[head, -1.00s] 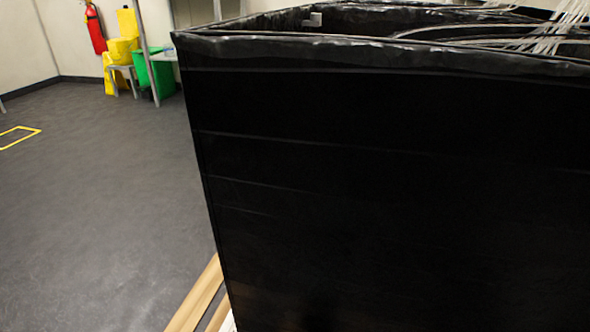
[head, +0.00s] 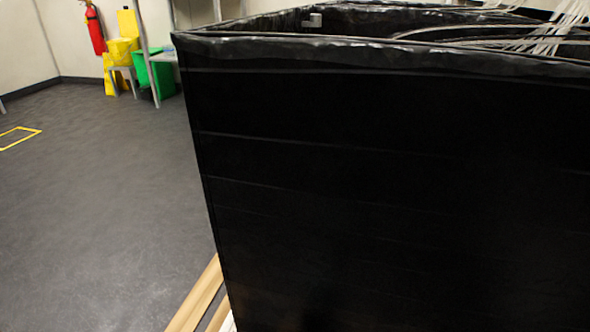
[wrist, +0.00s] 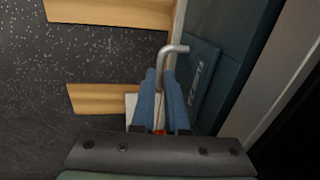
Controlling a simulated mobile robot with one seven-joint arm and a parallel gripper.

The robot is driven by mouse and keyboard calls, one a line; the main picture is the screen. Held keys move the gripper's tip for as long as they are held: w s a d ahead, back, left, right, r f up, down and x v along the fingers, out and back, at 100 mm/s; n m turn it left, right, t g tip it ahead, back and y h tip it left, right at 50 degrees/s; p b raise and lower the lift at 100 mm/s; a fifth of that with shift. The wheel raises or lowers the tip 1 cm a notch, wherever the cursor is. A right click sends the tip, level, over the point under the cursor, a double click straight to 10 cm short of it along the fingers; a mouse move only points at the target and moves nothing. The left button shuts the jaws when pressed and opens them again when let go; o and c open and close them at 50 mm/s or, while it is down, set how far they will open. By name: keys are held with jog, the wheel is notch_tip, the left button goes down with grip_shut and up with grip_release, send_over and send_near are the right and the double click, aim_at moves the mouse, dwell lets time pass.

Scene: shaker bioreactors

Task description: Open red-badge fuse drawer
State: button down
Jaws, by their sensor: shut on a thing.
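In the wrist view my gripper (wrist: 161,78) has two blue fingers. They are closed around a bent grey metal handle (wrist: 173,50), whose hooked end sticks out past the fingertips. A small red patch (wrist: 160,131) shows low between the fingers, mostly hidden by them; I cannot tell for sure that it is the badge. To the right is a dark teal panel (wrist: 203,75) with lettering that seems to begin with "FUSE". The drawer's edges and how far it is open cannot be made out. The head view does not show the gripper.
Wooden slats (wrist: 108,98) lie left of the gripper over dark speckled floor. A pale upright strip (wrist: 275,95) runs on the right. In the head view a large black-covered box (head: 390,180) blocks most of the picture; open grey floor (head: 100,190) lies left of it.

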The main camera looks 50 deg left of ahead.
jog(key=s+d+p, duration=0.4)
jog(key=s+p, duration=0.2)
jog(key=s, duration=0.1)
jog(key=shift+s+d, duration=0.25)
jog(key=shift+d, duration=0.1)
jog(key=c, duration=0.9)
grip_release()
jog(key=shift+c, duration=0.2)
jog(key=shift+r+p, duration=0.1)
jog(key=shift+p, duration=0.25)
jog(key=r+p, duration=0.3)
jog(key=r, duration=0.1)
jog(key=s+r+p, duration=0.1)
jog(key=r+p, duration=0.2)
jog(key=r, duration=0.1)
jog(key=d+r+p, duration=0.1)
jog(key=r+p, duration=0.2)
jog(key=r, duration=0.1)
jog(key=shift+s+r, duration=0.25)
jog(key=shift+s, duration=0.15)
